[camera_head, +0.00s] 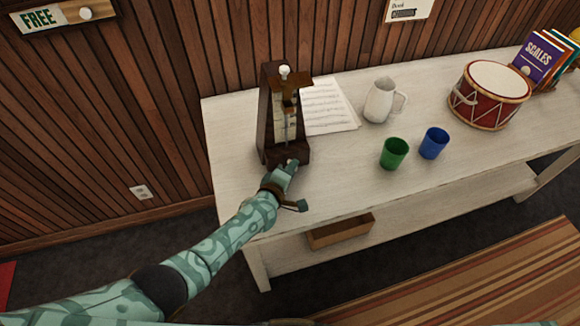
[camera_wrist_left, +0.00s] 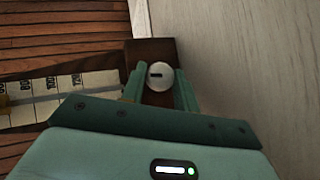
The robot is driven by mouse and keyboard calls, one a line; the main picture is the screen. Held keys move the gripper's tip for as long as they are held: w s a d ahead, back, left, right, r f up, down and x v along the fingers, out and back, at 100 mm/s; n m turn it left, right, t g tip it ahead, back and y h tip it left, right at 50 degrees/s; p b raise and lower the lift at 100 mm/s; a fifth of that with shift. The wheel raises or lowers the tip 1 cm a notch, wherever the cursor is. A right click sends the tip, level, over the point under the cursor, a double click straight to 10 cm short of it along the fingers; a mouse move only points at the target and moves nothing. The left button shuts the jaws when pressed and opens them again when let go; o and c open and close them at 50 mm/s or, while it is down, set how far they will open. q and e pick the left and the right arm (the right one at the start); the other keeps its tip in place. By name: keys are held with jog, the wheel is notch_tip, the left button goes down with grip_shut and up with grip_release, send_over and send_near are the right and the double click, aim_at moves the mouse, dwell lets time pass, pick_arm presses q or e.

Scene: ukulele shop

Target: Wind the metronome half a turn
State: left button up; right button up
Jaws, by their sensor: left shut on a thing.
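The dark wooden metronome (camera_head: 267,118) stands upright at the left end of the white table (camera_head: 350,190). Its pale scale and pendulum face the front. My left gripper (camera_head: 292,165) is at the metronome's lower front. In the left wrist view, a round pale winding knob (camera_wrist_left: 160,75) with a dark slot sits between the two green fingers of my left gripper (camera_wrist_left: 160,88), which are shut on it. The slot lies roughly level in that view. The metronome's scale (camera_wrist_left: 75,93) shows at the left there. My right gripper is not in view.
Sheet music (camera_head: 328,105) lies right of the metronome. A white pitcher (camera_head: 379,102), a green cup (camera_head: 394,153), a blue cup (camera_head: 433,143) and a red drum (camera_head: 490,95) stand farther right. The table front near the cups is clear.

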pick_arm(q)
jog(key=shift+w+r+m+g+y+p, duration=0.1)
jog(key=shift+r+m+g+y+p, duration=0.3)
jog(key=shift+y+p, duration=0.3)
jog(key=shift+f, duration=0.35)
jog(key=o, duration=1)
jog(key=shift+c, duration=0.2)
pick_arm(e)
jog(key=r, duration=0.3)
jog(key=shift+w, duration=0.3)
pick_arm(q)
jog(key=shift+s+r+p, duration=0.15)
jog(key=shift+s+p, duration=0.05)
jog(key=shift+p, duration=0.15)
jog(key=p+v, duration=0.6)
jog(key=v, duration=0.1)
jog(key=shift+w+a+r, duration=0.1)
jog(key=shift+w+r, duration=0.1)
jog(key=shift+r, duration=0.1)
jog(key=p+v, duration=0.4)
jog(key=v, duration=0.5)
jog(key=shift+f, duration=0.25)
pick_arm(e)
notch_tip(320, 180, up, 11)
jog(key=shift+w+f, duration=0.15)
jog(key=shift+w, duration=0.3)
